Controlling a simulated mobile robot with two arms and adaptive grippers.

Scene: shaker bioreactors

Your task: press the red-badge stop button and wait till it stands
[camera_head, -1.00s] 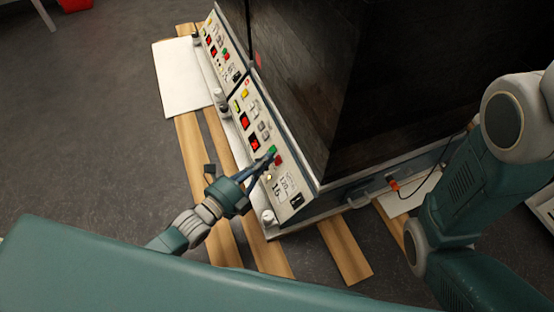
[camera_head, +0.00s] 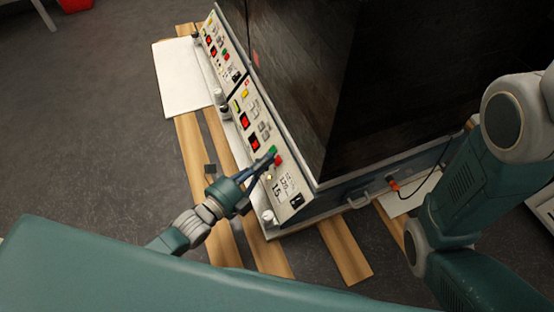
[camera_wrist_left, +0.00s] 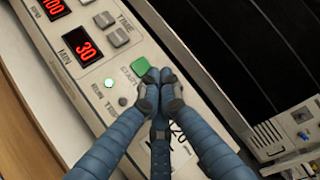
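The near shaker's sloped control panel (camera_head: 262,140) carries a green start button (camera_head: 272,150) and a red button (camera_head: 278,160) just below it. My left gripper (camera_head: 270,160) has its fingers together at these buttons; I cannot tell whether they touch the red one. In the left wrist view the closed fingertips (camera_wrist_left: 160,88) lie just below the green START button (camera_wrist_left: 139,66) and hide the red button. A green RUN lamp (camera_wrist_left: 109,83) is lit, and the red MIN display (camera_wrist_left: 86,48) reads 30. My right gripper is out of view.
A second shaker panel (camera_head: 222,48) with its own buttons stands behind the near one. The shaker's dark housing (camera_head: 390,85) fills the upper right. Wooden slats (camera_head: 345,250) lie underneath. Grey floor (camera_head: 90,130) is free at left.

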